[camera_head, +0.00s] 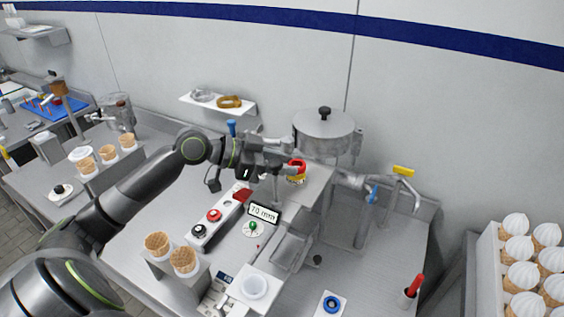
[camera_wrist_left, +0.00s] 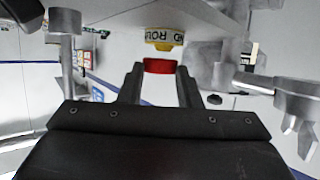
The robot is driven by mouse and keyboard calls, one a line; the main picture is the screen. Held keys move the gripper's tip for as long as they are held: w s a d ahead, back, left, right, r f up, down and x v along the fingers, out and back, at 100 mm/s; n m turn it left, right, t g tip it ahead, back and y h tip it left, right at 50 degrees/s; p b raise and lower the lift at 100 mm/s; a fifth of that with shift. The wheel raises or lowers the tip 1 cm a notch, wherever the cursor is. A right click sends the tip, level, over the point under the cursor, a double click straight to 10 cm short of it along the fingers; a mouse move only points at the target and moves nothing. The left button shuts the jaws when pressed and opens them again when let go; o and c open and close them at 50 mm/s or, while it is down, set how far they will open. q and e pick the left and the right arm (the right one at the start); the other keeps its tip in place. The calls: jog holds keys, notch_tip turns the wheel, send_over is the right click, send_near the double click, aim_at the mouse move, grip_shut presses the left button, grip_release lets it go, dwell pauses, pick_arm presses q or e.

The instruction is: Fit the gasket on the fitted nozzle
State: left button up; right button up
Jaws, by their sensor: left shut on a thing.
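My left gripper (camera_head: 292,169) is shut on a red ring-like piece, the gasket (camera_head: 298,164). In the left wrist view, the red gasket (camera_wrist_left: 158,66) sits between the two fingertips (camera_wrist_left: 160,82). A yellow nozzle (camera_head: 296,180) with dark lettering shows right by the gasket. In the left wrist view, the lettered yellow nozzle (camera_wrist_left: 164,37) is just beyond the gasket, nearly in line with it. I cannot tell whether the two touch. The gripper and gasket hide part of the nozzle in the head view. My right gripper is not in view.
A blue ring (camera_head: 332,304) lies on a white plate in front. A 70 mm sign (camera_head: 263,214), a button panel (camera_head: 214,217) and cones (camera_head: 157,243) stand nearer left.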

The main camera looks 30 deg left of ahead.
pick_arm(q)
jog(key=shift+f+b, duration=0.5)
jog(key=shift+f, duration=0.2)
jog(key=o, duration=1)
jog(key=shift+r, duration=0.1)
